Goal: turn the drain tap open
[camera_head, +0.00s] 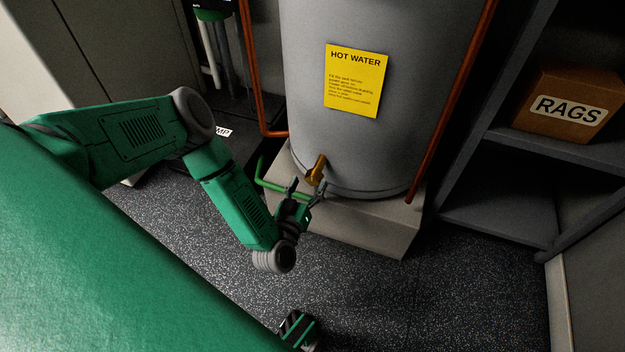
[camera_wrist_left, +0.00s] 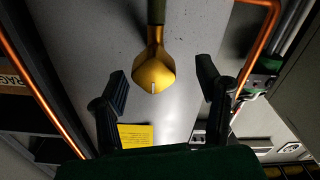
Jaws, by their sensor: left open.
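The brass drain tap (camera_head: 317,170) sticks out low on the front of the grey hot water tank (camera_head: 375,140). In the left wrist view the tap (camera_wrist_left: 153,70) is a broad yellow-brass piece narrowing toward a dark olive hose or pipe (camera_wrist_left: 156,12) at the top edge. My left gripper (camera_head: 304,188) is open and empty, just below and in front of the tap. In the wrist view the tap shows between the two spread fingers (camera_wrist_left: 163,68), with gaps on both sides and no visible contact.
A green hose (camera_head: 265,178) runs low beside the tank, partly behind my gripper. Copper pipes (camera_head: 250,75) flank the tank, which stands on a pale plinth (camera_head: 390,238). A shelf unit at right holds a RAGS box (camera_head: 568,106). The dark speckled floor in front is mostly clear.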

